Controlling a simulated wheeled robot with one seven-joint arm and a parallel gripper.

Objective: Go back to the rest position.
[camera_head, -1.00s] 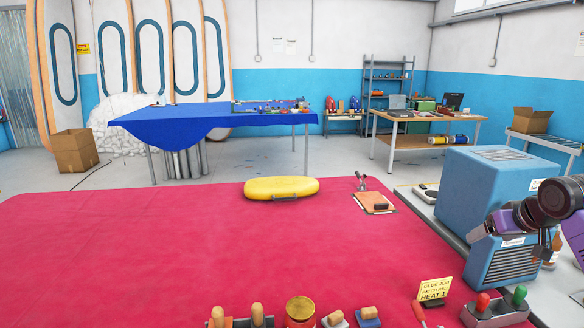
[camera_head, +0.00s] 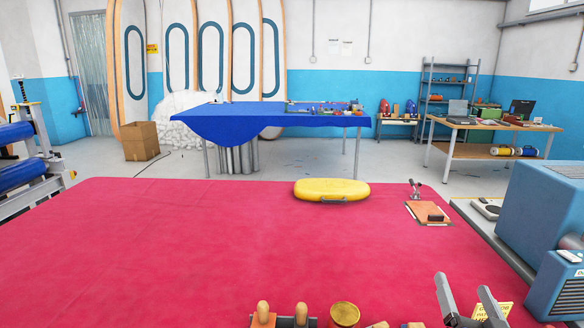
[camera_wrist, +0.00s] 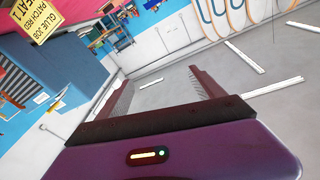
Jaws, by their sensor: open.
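My gripper (camera_head: 466,288) shows at the lower right of the head view as two spread grey fingers, above the front right part of the pink table, close to the yellow sign (camera_head: 496,311). In the wrist view my gripper (camera_wrist: 160,86) is open, with nothing between its two fingers. The wrist view is tilted and shows grey floor beyond the fingertips. The rest of my arm is out of the head view.
A blue machine (camera_head: 548,215) stands at the right. The table's middle and left are clear.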

